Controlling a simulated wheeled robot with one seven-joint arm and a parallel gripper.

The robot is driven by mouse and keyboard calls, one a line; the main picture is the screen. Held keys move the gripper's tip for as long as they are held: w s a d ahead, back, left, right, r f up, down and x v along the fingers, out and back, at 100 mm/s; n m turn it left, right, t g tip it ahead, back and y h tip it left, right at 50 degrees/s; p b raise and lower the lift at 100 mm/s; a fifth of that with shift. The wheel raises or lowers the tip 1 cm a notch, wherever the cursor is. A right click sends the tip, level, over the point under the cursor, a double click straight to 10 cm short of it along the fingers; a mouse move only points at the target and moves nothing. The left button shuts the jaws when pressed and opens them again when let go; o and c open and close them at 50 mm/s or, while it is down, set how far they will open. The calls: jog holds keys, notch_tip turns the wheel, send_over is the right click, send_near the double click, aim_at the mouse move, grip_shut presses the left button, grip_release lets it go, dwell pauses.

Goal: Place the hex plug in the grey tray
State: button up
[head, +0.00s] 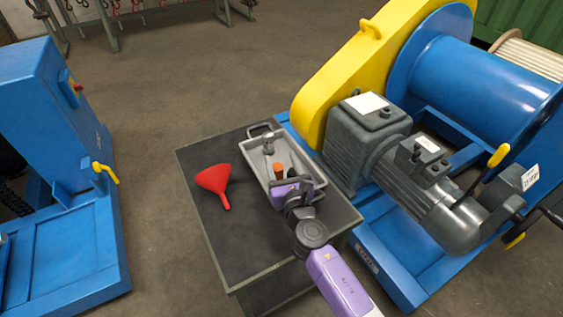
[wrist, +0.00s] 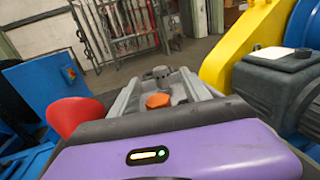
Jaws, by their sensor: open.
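The grey tray (head: 256,161) stands on a dark-topped table; its far part also shows in the wrist view (wrist: 126,98). A grey metal piece, which looks like the hex plug (head: 268,147), is in the tray's far end; it also shows in the wrist view (wrist: 161,74). An orange piece (head: 279,170) is nearer my gripper, around the tray's middle; in the wrist view it shows an orange top (wrist: 158,100). My gripper (head: 282,182) is open over the near part of the tray. Its fingertips are hidden, and whether they touch anything cannot be told.
A red funnel (head: 214,181) lies on the table (head: 235,240) left of the tray. A grey motor and gearbox (head: 365,140) with a yellow guard (head: 340,65) and blue drum (head: 480,80) stand close on the right. A blue machine (head: 55,120) stands at left.

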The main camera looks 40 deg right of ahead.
jog(key=shift+r, duration=0.15)
jog(key=shift+r+p, duration=0.25)
jog(key=shift+p, duration=0.15)
jog(key=shift+r+p, duration=0.45)
jog(key=shift+r, duration=0.05)
jog(key=b+v, duration=0.2)
jog(key=v, duration=1)
jog(key=shift+f, duration=0.35)
